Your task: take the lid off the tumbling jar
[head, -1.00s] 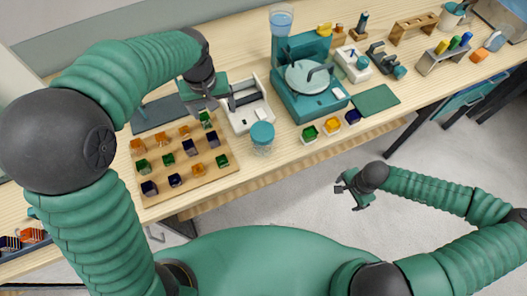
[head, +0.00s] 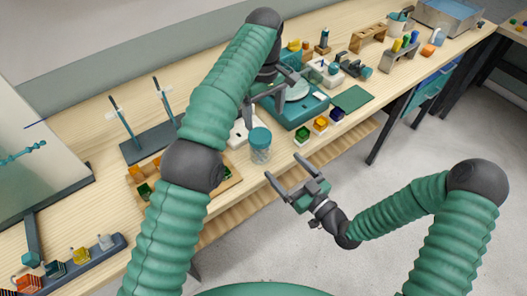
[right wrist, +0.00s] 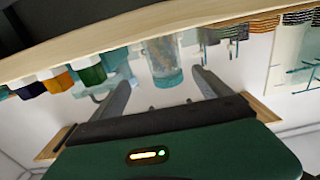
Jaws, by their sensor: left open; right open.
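The tumbling jar (head: 261,156) stands upright near the front edge of the bench, clear glass with its teal lid (head: 260,137) on. In the right wrist view the jar (right wrist: 164,58) appears inverted, beyond and between the fingers. My right gripper (head: 284,168) is open and empty, in front of the bench edge, apart from the jar and pointing toward it. My left gripper (head: 284,91) is open above the bench, behind the jar and close to the teal machine. Its fingers partly overlap the machine in view, so contact there is unclear.
The teal machine (head: 295,111) with a round plate stands behind and right of the jar. Orange, green and blue cubes (head: 320,125) sit at its front. My left arm covers much of the wooden block tray (head: 232,181). A green mat (head: 353,97) lies right, bare.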

